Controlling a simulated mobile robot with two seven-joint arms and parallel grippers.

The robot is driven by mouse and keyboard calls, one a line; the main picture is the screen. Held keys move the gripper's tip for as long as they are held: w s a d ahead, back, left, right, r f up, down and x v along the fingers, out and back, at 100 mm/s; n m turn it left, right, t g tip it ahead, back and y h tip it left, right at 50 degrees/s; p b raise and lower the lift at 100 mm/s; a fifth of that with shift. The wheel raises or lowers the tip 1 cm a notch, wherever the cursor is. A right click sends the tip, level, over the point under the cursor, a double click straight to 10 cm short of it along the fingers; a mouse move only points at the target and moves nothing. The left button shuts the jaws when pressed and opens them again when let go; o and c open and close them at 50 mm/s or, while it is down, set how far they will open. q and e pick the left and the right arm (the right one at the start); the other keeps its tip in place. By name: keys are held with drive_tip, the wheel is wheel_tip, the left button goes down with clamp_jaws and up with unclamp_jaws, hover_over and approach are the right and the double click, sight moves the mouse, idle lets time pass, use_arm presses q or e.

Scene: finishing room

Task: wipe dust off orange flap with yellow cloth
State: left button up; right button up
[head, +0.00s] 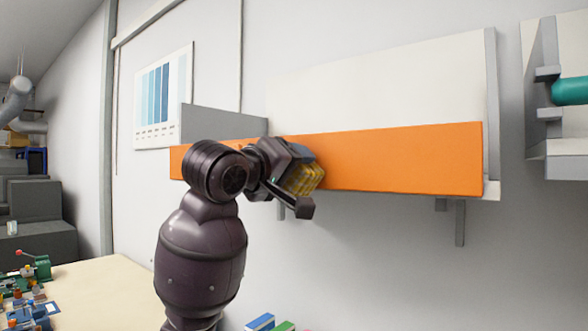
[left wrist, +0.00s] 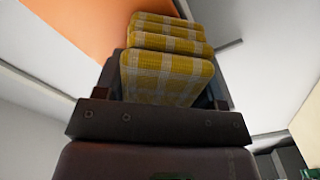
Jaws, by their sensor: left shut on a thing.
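The orange flap (head: 400,160) is a long upright panel along the front of a wall shelf. It also fills the upper left of the left wrist view (left wrist: 85,25). My left gripper (head: 300,182) is shut on the folded yellow checked cloth (head: 304,178) in front of the flap's lower left part. The cloth shows as several folds in the left wrist view (left wrist: 165,75). I cannot tell whether the cloth touches the flap. My arm hides part of the flap's left end. No dust can be made out on the visible orange surface. My right gripper is not in view.
Grey brackets (head: 460,222) hang under the shelf. A grey side panel (head: 225,121) stands at its left end. A second shelf with a teal roll (head: 570,91) is at the right. A table (head: 95,285) with small tools is at the lower left.

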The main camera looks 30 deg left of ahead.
use_arm(q)
drive_tip(key=shift+s+a, duration=0.1)
drive_tip(key=shift+s, duration=0.55)
drive_tip(key=shift+s+a, duration=0.1)
drive_tip(key=shift+s, duration=2)
drive_tip(key=s, duration=0.3)
drive_tip(key=shift+a, duration=0.1)
